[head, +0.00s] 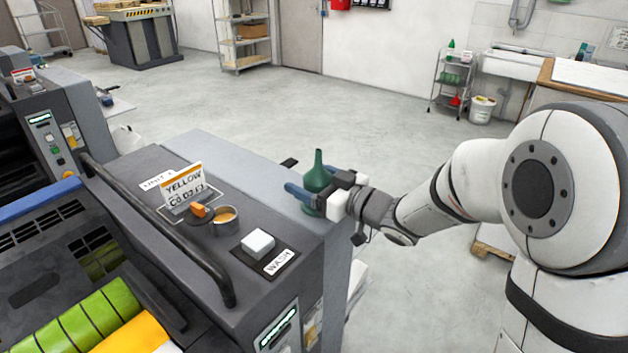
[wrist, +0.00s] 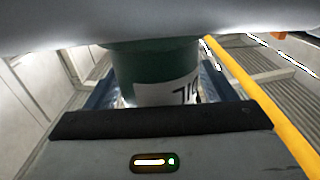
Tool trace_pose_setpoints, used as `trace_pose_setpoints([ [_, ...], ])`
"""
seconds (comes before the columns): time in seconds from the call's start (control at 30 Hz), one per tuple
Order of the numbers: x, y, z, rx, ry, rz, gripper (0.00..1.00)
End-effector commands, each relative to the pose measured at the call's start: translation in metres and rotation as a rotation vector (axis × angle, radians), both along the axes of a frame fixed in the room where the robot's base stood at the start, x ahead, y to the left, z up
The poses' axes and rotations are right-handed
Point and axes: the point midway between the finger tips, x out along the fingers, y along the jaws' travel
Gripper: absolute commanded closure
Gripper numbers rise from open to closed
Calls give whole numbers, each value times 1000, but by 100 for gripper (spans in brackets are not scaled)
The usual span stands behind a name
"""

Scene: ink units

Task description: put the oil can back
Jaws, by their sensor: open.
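A green oil can (head: 317,181) with a narrow spout stands upright at the far right edge of the grey machine top (head: 235,160). My gripper (head: 306,197) reaches in from the right at the can, with blue fingers around its lower body. In the wrist view the can (wrist: 155,72) fills the space between my two blue fingers (wrist: 155,88), with part of a white label showing. The jaws are open, with the can between them. The can's upper part is cut off in the wrist view, and its base is partly hidden by my gripper in the head view.
A wire trolley (head: 452,82) with bottles stands at the back wall. The floor between is clear.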

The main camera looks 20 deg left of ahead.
Motion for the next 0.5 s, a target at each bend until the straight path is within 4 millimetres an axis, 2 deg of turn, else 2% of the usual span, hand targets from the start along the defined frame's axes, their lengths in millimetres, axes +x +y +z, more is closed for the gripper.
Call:
trace_pose_setpoints([
  [0.2, 0, -1, 5, 0, 0, -1, 23],
  [0.37, -10, -28, 3, 0, -1, -6, 23],
  [0.5, -22, -58, 3, -1, -2, -7, 23],
])
